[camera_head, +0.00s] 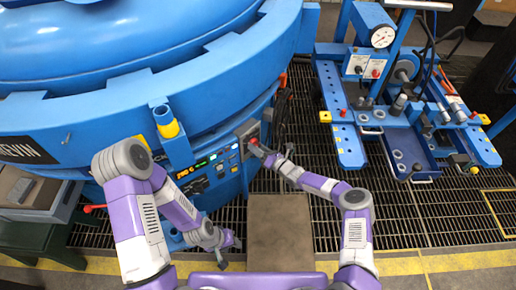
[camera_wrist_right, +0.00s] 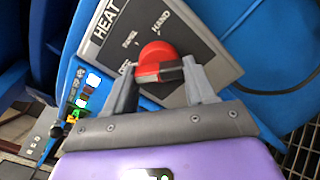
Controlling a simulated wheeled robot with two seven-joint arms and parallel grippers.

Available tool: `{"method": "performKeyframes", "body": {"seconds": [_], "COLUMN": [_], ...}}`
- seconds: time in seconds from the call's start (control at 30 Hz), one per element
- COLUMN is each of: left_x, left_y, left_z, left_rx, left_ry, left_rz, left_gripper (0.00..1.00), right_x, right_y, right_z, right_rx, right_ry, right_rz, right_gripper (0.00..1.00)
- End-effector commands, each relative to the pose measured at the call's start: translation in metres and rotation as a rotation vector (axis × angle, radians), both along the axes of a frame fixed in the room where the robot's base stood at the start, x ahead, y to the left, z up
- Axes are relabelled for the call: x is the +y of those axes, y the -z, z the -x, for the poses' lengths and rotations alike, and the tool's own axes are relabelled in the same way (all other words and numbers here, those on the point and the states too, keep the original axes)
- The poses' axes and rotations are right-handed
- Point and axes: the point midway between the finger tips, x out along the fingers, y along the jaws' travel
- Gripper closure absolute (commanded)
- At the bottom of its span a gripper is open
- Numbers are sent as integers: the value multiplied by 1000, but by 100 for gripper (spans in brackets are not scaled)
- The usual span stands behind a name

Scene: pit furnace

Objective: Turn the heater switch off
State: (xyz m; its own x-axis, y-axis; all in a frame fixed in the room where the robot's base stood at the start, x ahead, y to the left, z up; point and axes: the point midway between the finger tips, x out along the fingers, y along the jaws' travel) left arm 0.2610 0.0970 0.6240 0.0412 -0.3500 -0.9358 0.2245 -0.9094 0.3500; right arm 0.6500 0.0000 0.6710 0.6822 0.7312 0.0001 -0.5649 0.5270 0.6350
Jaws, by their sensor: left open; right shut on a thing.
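The heater switch is a red rotary knob (camera_wrist_right: 157,62) on a grey plate (camera_wrist_right: 205,45) lettered "HEAT" in the right wrist view. My right gripper (camera_wrist_right: 158,80) has one finger on each side of the knob and is shut on it. In the head view the grey plate (camera_head: 247,132) is on the front of the blue furnace, and my right gripper (camera_head: 268,157) reaches it from the right. The knob is partly hidden between the fingers, and its exact setting is hard to read. My left gripper (camera_head: 230,250) is open and empty, low in front of the furnace.
A control panel (camera_head: 208,168) with lit displays is left of the switch plate. A blue cart (camera_head: 345,140) with a gauge and tools stands at the right. A brown plate (camera_head: 280,235) lies on the grating floor in front.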

Motion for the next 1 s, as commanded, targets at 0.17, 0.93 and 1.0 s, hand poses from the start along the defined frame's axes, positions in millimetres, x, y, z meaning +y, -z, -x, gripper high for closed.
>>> {"method": "performKeyframes", "body": {"seconds": [0.17,0.93,1.0], "left_x": [0,0,0], "left_y": [0,-6,-11], "left_z": [0,0,0], "left_rx": [0,0,0], "left_ry": [0,0,0], "left_rz": [0,0,0], "left_gripper": [57,57,57], "right_x": [0,-9,-17], "right_y": [-1,-1,-2], "right_z": [0,7,14], "right_rx": [-8,-3,-1], "right_ry": [-1,1,2], "right_rz": [5,4,3], "right_gripper": [75,19,19]}}
